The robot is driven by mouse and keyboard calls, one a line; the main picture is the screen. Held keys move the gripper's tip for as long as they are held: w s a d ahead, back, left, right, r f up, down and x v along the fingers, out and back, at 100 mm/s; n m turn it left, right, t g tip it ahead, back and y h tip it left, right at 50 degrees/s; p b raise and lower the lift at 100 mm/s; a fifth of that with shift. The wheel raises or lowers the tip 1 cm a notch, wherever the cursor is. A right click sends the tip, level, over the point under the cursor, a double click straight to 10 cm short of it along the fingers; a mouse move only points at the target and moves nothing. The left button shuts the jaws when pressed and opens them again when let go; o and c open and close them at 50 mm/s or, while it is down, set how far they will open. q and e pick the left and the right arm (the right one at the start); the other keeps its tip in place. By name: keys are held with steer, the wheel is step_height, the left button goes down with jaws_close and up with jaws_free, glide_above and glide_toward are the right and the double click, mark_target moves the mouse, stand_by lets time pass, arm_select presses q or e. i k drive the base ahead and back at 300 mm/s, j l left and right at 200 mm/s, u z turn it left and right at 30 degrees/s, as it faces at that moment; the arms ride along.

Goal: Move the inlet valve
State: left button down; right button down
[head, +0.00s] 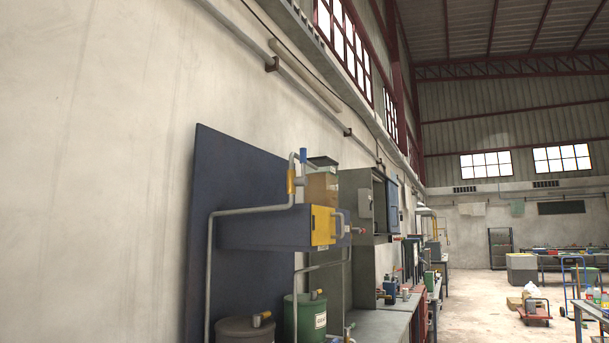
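A grey pipe (209,270) rises at the left of a blue machine housing (263,230) and bends over it towards a hopper with tan contents (322,187). On the piping are a yellow fitting (291,181) and an upright blue piece (303,155), which may be a valve handle. A small red-ended fitting (360,230) sticks out at the housing's right. I cannot tell which of these is the inlet valve. Neither of my grippers is in view.
A brown drum (244,330) and a labelled green drum (305,318) stand below the housing. A dark back panel (235,175) stands against the wall. A grey cabinet (356,200) and workbenches follow to the right. Open floor (480,310) lies at right, with a red cart (535,310).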

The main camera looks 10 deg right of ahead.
mark_target(302, 181)
steer(key=i+l+u, duration=0.35)
steer(key=l+u, duration=0.2)
steer(key=l, duration=0.2)
steer(key=i+l+u, duration=0.1)
steer(key=l+u, duration=0.15)
steer(key=l, duration=0.2)
steer(key=i+l+u, duration=0.1)
steer(key=l+u, duration=0.15)
steer(key=l, duration=0.15)
